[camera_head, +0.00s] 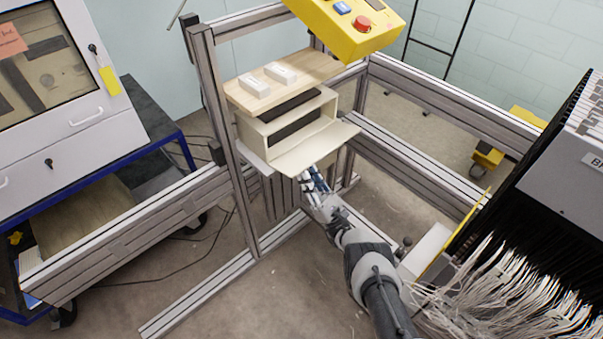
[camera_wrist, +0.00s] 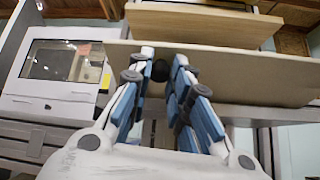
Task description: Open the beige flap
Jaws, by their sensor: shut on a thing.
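The beige flap (camera_head: 305,148) hangs out from the front of the beige box, swung down and sloping outward, so the box front stands open. In the wrist view the flap (camera_wrist: 245,78) spans the picture as a wide pale panel. My gripper (camera_head: 308,174) is at the flap's lower outer edge. In the wrist view my gripper (camera_wrist: 157,82) has its blue-padded fingers on either side of a dark round knob (camera_wrist: 157,75) at the flap. It is shut on the flap by this knob, which the fingers partly hide.
The box (camera_head: 262,130) sits in a grey metal frame (camera_head: 222,110). A wooden board (camera_head: 305,75) with two white blocks lies on top. A yellow control box (camera_head: 345,25) hangs above. White threads (camera_head: 500,290) and a dark machine stand at the right.

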